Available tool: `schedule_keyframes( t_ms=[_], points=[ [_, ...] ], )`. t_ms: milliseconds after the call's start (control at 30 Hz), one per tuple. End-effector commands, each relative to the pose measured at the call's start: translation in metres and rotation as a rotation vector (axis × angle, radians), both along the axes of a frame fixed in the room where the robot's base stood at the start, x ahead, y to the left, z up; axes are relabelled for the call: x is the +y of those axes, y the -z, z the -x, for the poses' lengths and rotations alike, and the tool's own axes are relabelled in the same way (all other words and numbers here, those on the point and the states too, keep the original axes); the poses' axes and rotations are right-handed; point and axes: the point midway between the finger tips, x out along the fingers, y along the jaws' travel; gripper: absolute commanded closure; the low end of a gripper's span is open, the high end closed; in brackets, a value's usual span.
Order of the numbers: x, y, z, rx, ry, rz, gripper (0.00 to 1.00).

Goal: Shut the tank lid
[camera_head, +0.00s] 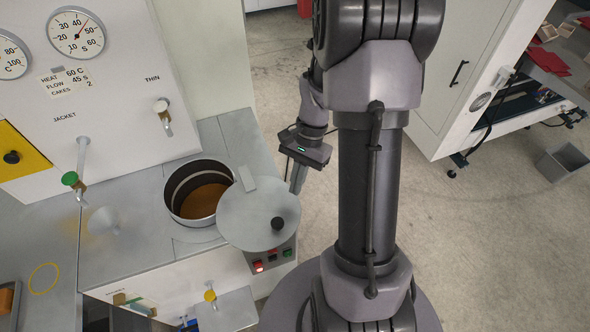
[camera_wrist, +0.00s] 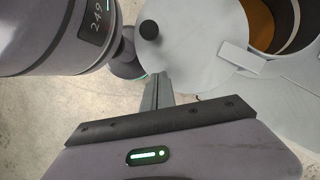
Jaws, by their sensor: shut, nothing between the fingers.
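The tank (camera_head: 200,193) is a round, dark-rimmed opening in the grey counter, with brown liquid inside. Its lid (camera_head: 258,214) is a flat grey disc swung out to the right, leaving most of the tank uncovered. The lid has a black knob (camera_head: 278,223) and a light bracket at the tank side. In the wrist view the lid (camera_wrist: 190,50) and knob (camera_wrist: 149,29) lie just beyond my fingers, and part of the tank shows at upper right. My gripper (camera_wrist: 157,82) is shut and empty, pointing down at the lid's outer edge. Whether it touches the lid cannot be told.
A panel with dials (camera_head: 77,33) stands behind the counter. A green-knobbed tap (camera_head: 71,180) and a spout (camera_head: 162,107) are near the tank. A white cabinet (camera_head: 450,75) stands at right, with open floor between.

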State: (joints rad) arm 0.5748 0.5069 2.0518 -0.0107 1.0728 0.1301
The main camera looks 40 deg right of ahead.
Motion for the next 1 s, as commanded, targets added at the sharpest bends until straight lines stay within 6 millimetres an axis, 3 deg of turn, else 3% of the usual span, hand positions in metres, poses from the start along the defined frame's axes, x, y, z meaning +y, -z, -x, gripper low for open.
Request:
schedule_keyframes(
  t_ms=[33,167,300,500,1000],
  points=[
    [0.004,0.014,0.002,0.003,-0.002,-0.001,1.0],
    [0.014,0.04,0.006,0.003,-0.003,-0.001,1.0],
    [0.035,0.038,0.014,-0.001,-0.003,0.001,1.0],
    [0.05,0.036,0.019,-0.002,-0.004,0.001,1.0],
    [0.053,0.036,0.02,-0.001,0.009,0.001,1.0]
  ],
)
